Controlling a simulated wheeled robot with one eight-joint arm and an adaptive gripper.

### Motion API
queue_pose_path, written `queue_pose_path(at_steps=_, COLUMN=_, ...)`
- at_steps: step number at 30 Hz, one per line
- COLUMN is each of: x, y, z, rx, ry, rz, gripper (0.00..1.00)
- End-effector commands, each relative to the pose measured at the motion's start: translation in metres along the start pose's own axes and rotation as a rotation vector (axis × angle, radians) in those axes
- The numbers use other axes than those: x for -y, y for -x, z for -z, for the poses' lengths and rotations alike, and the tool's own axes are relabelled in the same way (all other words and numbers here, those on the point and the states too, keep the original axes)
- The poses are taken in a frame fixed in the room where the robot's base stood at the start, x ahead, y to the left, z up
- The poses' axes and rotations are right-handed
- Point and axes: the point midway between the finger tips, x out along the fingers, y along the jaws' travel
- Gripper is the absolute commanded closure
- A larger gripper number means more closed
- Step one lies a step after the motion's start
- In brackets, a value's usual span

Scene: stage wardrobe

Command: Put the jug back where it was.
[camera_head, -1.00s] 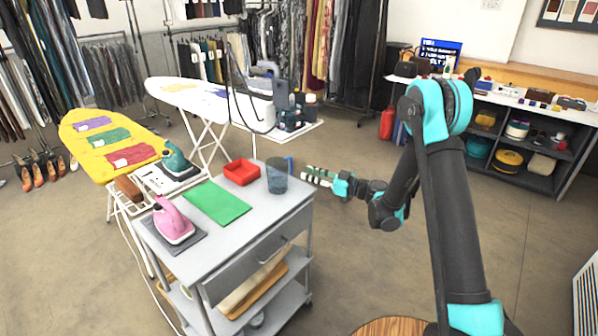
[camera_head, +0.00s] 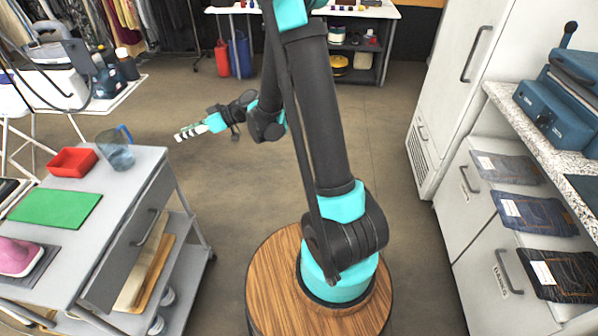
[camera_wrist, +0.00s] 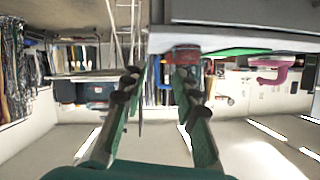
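The jug (camera_head: 116,152) is a see-through blue-grey vessel with a blue handle. It stands upright on the back right corner of the grey cart's top (camera_head: 75,225), beside a red tray (camera_head: 72,162). My gripper (camera_head: 180,135) is to the right of the jug in the head view, apart from it and pointing towards the cart. In the wrist view, which appears upside down, my gripper (camera_wrist: 160,78) has its two fingers spread with nothing held between them.
White cabinets and a speckled counter (camera_head: 520,105) with a blue machine (camera_head: 558,110) stand at right. Open floor (camera_head: 225,190) lies between cart and cabinets.

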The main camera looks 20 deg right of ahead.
Motion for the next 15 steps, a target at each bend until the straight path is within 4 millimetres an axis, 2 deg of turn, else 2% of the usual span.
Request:
queue_pose_path(at_steps=1, x=0.005, y=0.017, z=-0.005, rx=0.046, ry=-0.036, rz=-0.03, gripper=0.7)
queue_pose_path(at_steps=8, x=0.023, y=0.091, z=-0.046, rx=0.255, ry=-0.232, rz=-0.206, gripper=0.7)
queue_pose_path(at_steps=15, x=0.048, y=0.176, z=-0.102, rx=0.426, ry=-0.442, rz=-0.452, gripper=0.7)
